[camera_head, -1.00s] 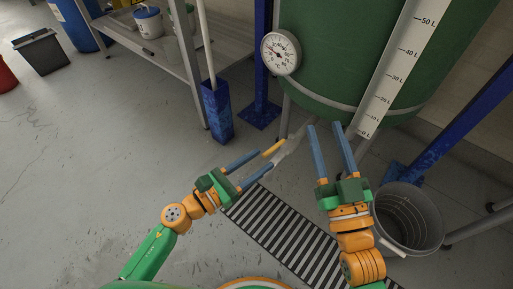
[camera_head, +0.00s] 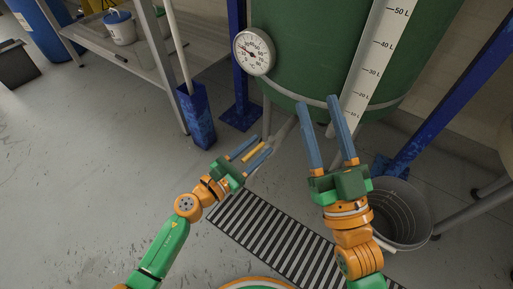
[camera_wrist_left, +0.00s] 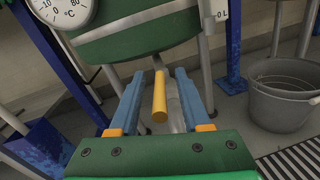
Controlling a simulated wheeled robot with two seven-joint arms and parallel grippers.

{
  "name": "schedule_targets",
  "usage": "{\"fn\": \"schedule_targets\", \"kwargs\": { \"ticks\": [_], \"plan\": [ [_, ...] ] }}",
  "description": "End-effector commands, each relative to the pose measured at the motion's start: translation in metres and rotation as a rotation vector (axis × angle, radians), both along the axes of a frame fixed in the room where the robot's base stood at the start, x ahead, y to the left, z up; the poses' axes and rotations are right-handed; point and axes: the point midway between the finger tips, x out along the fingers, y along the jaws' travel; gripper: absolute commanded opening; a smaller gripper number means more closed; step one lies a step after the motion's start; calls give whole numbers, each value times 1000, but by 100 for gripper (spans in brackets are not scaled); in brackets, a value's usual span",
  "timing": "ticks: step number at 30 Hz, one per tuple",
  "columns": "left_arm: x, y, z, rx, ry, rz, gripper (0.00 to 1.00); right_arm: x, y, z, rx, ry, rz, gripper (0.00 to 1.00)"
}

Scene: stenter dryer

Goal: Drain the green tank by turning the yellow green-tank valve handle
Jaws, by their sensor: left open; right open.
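The green tank (camera_head: 310,55) stands at the top of the head view, with a white litre scale (camera_head: 374,65) and a round dial (camera_head: 254,52). The yellow valve handle (camera_head: 254,152) is below the tank. My left gripper (camera_head: 256,148) is open, its two blue fingers on either side of the handle. In the left wrist view the handle (camera_wrist_left: 160,98) lies between the open fingers, with a gap on each side. My right gripper (camera_head: 318,101) is open and empty, its fingers pointing up in front of the tank's lower part.
A grey bucket (camera_head: 405,215) stands at the right, close to my right arm. A striped floor grate (camera_head: 270,232) lies below the valve. Blue posts (camera_head: 239,70) flank the tank. A metal table (camera_head: 150,60) stands at the upper left.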

Motion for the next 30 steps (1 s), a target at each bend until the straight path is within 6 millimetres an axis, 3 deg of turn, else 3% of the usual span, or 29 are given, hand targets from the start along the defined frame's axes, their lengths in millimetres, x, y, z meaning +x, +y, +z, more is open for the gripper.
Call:
{"fn": "schedule_targets", "kwargs": {
  "ticks": [2, 3, 8, 30],
  "plan": [
    [0, 0, 0, 0, 0, 0, 48, 0, 0, 0, 0, 0, 0, 48],
    [0, 0, 0, 0, 0, 0, 42, 0, 0, 0, 0, 0, 0, 48],
    [0, 0, 0, 0, 0, 0, 0, 0, 0, 0, 0, 1, 0, 48],
    [-1, 0, -1, 0, 2, -1, 0, 0, 0, 0, -1, 2, -1, 48]
  ]
}}
